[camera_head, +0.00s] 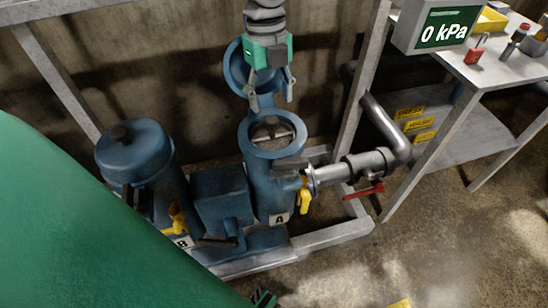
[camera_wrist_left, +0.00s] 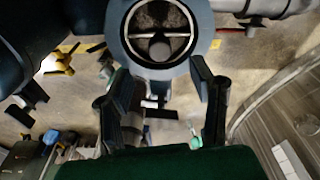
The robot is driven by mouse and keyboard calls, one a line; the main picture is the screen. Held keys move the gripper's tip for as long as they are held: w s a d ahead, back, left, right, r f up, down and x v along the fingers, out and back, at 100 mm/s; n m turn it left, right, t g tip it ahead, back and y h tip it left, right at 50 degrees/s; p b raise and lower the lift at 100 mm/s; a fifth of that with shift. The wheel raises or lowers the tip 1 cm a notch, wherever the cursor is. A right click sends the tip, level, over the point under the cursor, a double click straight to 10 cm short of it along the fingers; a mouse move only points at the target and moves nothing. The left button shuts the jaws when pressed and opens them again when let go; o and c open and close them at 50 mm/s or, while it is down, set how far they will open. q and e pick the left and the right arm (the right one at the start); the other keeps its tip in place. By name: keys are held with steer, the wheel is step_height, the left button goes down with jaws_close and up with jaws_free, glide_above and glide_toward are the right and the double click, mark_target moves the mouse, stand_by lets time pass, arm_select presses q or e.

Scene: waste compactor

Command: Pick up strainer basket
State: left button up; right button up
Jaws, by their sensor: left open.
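The strainer basket (camera_head: 272,128) sits inside the open round top of blue housing A (camera_head: 262,150), with a bar across its mouth. In the left wrist view the basket (camera_wrist_left: 158,17) shows inside the pale ring, with a bar and round grey piece across it. My left gripper (camera_head: 271,97) points down just above the housing opening, its two fingers apart and empty. Housing A's raised blue lid (camera_head: 236,68) stands behind the gripper, partly hidden by it. A small dark green and black piece at the bottom edge may be my right gripper (camera_head: 264,298); its jaws cannot be made out.
Housing B (camera_head: 135,150) stands left, its lid closed. Yellow handles (camera_head: 304,200) and a red-handled valve (camera_head: 363,192) stick out nearby. A metal frame post (camera_head: 362,85) rises to the right. A bench (camera_head: 500,65) with a 0 kPa display (camera_head: 445,27) stands further right.

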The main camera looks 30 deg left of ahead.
mark_target(269, 117)
arm_select(q)
steer(key=shift+d+f, duration=0.3)
steer(key=shift+f, duration=0.55)
steer(key=f+b, duration=0.1)
steer(key=f, duration=0.1)
steer(key=a+f+b, duration=0.1)
steer(key=f, duration=0.2)
steer(key=shift+d+f, duration=0.15)
steer(key=shift+f, duration=0.1)
steer(key=shift+d+r, duration=0.15)
steer(key=shift+d, duration=0.2)
steer(key=shift+s+d, duration=0.1)
jaws_close()
